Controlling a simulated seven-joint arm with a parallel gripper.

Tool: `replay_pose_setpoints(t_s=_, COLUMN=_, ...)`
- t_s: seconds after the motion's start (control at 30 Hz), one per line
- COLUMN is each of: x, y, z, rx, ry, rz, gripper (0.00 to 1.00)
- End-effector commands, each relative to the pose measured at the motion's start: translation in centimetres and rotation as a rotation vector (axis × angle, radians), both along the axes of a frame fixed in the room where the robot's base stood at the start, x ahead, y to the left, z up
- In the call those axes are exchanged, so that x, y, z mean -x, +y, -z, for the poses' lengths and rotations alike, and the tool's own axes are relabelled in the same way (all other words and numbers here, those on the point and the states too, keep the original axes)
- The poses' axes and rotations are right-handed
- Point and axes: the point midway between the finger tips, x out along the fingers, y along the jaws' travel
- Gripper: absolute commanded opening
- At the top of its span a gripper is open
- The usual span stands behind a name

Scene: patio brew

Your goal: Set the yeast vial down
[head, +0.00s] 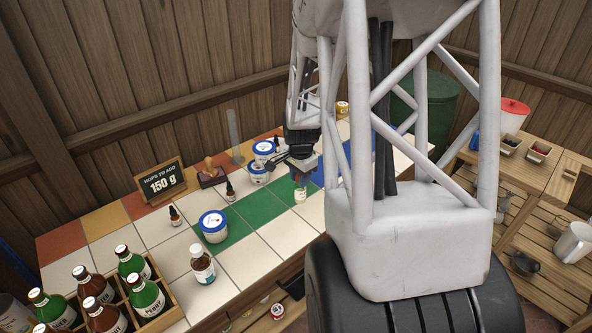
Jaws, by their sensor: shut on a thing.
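My gripper points down over the tiled counter (275,235) and is shut on the vial's upper part. The vial looks upright. I cannot tell whether its base touches the tiles. Green tiles (262,207) lie just left of it, and a blue patch (318,173) shows behind it to the right, partly hidden by my arm.
White tubs with blue rims (258,174) stand close behind and left of my gripper; another tub (213,227) stands nearer. Small dropper bottles (230,191), a brown bottle (202,265) and a bottle crate (163,289) are further left. White tiles in front of the vial are clear.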

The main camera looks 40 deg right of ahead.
Motion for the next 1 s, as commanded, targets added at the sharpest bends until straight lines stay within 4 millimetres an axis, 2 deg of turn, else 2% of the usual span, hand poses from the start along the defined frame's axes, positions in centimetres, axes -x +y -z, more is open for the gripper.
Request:
replay_pose_setpoints(t_s=0.6, x=-6.6, y=-4.4, z=0.8, rx=-0.001, ry=0.001, rz=0.000, gripper=0.00)
replay_pose_setpoints(t_s=0.8, x=-7.8, y=-5.1, z=0.9, rx=0.000, ry=0.000, rz=0.000, gripper=0.00)
replay_pose_setpoints(t_s=1.0, x=-7.9, y=-5.2, z=0.9, rx=0.000, ry=0.000, rz=0.000, gripper=0.00)
